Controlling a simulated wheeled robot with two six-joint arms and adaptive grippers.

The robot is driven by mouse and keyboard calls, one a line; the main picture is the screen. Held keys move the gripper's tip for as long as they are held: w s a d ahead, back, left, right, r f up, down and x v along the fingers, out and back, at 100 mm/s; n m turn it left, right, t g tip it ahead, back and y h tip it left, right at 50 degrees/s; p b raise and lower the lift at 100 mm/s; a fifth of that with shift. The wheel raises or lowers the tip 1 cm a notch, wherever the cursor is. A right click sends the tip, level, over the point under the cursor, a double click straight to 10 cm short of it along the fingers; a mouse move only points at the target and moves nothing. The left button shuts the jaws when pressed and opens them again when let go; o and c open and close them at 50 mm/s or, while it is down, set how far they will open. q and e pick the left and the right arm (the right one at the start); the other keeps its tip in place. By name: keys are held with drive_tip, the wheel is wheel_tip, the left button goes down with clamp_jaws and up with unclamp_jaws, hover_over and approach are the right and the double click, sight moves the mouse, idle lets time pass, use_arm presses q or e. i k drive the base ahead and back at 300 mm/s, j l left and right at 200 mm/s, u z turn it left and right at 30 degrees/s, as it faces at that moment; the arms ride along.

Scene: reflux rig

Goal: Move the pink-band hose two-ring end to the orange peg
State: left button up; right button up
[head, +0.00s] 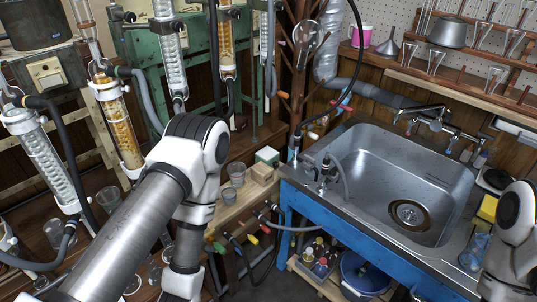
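I cannot pick out a pink band or a two-ring end on any hose. Several coloured tips show on a low rail under the bench: an orange-red one (265,229) and a green one (219,247). I cannot tell which is the orange peg. A thin grey hose (292,228) runs from the low rail towards the sink cabinet. My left arm crosses the left foreground and bends down; its gripper is out of frame. My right arm shows at the right edge, gripper out of frame.
A steel sink (385,185) in a blue cabinet fills the right. Glass condensers and amber columns (118,125) with dark hoses stand on the left. Beakers (237,175) and a small box (267,156) sit on the bench. A blue bucket (365,272) stands below the sink.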

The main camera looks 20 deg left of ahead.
sight(327, 163)
drive_tip(key=u, duration=0.15)
drive_tip(key=k+j+z, duration=0.15)
drive_tip(key=j+z, duration=0.25)
drive_tip(key=k+j+z, duration=0.25)
drive_tip(key=z, duration=0.2)
